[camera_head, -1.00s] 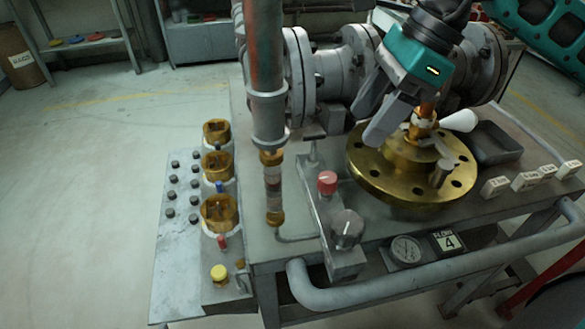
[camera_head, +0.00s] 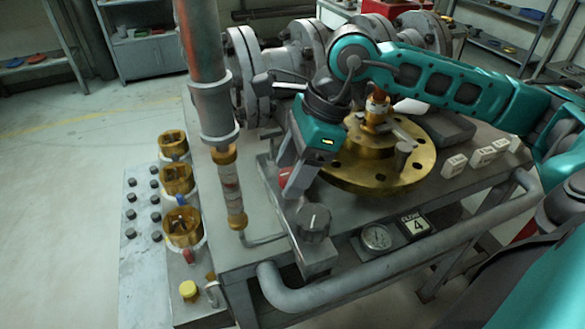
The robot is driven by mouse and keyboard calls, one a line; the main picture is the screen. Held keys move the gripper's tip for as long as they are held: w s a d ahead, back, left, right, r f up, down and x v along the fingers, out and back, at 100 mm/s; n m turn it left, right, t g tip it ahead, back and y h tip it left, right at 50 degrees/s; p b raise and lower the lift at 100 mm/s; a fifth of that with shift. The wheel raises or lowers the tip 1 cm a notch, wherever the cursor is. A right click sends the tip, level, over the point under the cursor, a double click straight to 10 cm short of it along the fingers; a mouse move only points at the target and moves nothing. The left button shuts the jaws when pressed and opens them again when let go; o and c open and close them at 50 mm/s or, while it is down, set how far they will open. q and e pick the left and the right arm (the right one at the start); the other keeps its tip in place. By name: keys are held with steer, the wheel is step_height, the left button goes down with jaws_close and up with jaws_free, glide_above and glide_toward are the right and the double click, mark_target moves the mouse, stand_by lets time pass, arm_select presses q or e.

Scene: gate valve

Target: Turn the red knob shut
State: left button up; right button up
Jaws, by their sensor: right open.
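The red knob (camera_head: 284,174) sits on a grey metal block on the bench. It is mostly hidden by the fingers of my right gripper (camera_head: 291,172). That gripper is open and points down, with its two grey fingers at the knob. I cannot tell whether they touch it or whether the knob is between them. My left gripper is not in view.
A grey dial knob (camera_head: 313,222) stands on the same block, close in front. The upright pipe (camera_head: 207,80) is to the left. A brass flange (camera_head: 385,180) with a valve stem is to the right. A gauge (camera_head: 377,237) is at the bench front.

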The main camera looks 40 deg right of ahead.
steer(key=shift+c, duration=1.2)
steer(key=c, duration=0.8)
